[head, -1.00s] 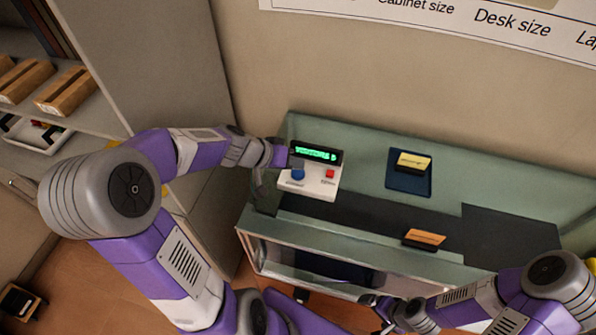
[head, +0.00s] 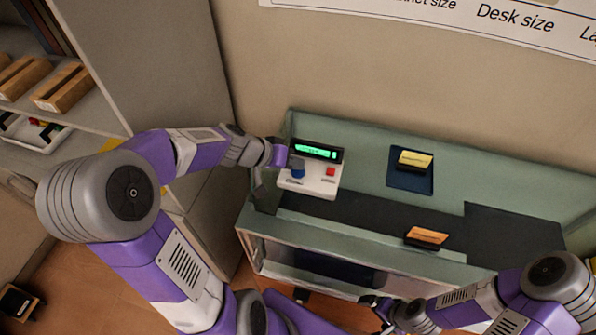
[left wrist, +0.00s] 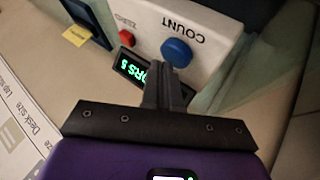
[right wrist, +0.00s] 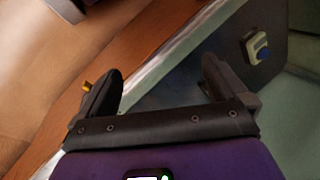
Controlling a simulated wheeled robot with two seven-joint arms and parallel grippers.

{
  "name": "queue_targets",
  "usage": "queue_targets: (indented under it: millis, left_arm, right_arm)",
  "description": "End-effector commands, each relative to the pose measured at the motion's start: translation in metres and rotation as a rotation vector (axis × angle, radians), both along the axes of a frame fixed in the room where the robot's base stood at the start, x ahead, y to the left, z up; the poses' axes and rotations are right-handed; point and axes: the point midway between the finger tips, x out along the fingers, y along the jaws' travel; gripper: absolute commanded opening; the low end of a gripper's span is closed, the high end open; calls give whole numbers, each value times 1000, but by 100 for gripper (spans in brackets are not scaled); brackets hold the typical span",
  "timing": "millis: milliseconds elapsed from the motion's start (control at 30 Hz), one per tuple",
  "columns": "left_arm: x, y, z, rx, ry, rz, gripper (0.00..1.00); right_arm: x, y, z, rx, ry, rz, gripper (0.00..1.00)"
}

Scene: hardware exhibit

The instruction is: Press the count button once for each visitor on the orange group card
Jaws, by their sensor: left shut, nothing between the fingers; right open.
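In the left wrist view the COUNT button (left wrist: 176,52) is large and the partly hidden display (left wrist: 133,70) ends in "ORS 5". My left gripper (left wrist: 167,72) is shut and empty, its tips right by the COUNT button; I cannot tell whether they touch. The orange card (head: 427,238) stands near the case's front edge, its print unreadable. My right gripper (right wrist: 158,78) is open and empty.
A dark strip (head: 370,214) runs along the case top. A shelf unit (head: 100,100) stands at the left, and the wall is behind the case.

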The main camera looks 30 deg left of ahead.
Motion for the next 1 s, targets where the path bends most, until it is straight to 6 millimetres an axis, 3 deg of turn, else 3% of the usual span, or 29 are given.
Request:
queue_targets:
  millis: [1000]
  left_arm:
    - [0, 0, -5, 0, -1, 1, 0]
  right_arm:
    - [0, 0, -8, 0, 0, 0, 100]
